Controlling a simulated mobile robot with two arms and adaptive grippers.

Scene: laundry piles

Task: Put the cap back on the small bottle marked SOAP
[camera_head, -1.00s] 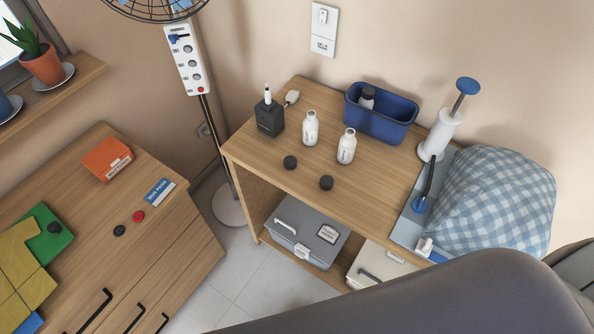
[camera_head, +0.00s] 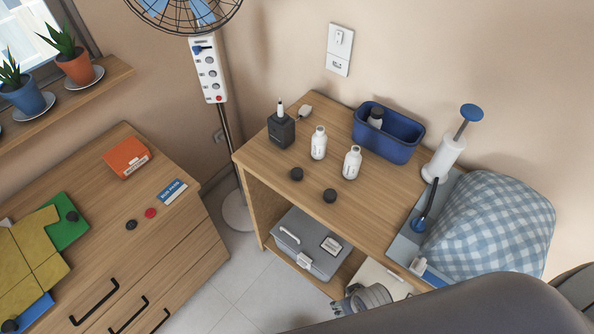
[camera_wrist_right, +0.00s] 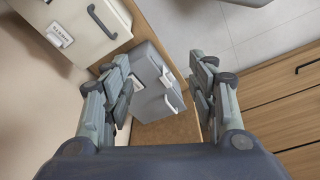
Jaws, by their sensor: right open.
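Two small white bottles without caps stand on the wooden shelf top: a left one (camera_head: 318,146) and a right one (camera_head: 352,163). Their labels are too small to read. Two black caps lie in front of them, a left one (camera_head: 297,174) and a right one (camera_head: 330,195). My right gripper (camera_head: 350,301) shows at the bottom of the head view, low by the shelf's front and apart from bottles and caps. In the right wrist view, its fingers (camera_wrist_right: 162,82) are spread and empty, with a grey box beyond. My left gripper is not in view.
A blue bin (camera_head: 398,150) holds a dark-capped bottle (camera_head: 375,117). The grey box (camera_head: 312,241) sits on the lower shelf. A wooden dresser (camera_head: 185,245) stands left.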

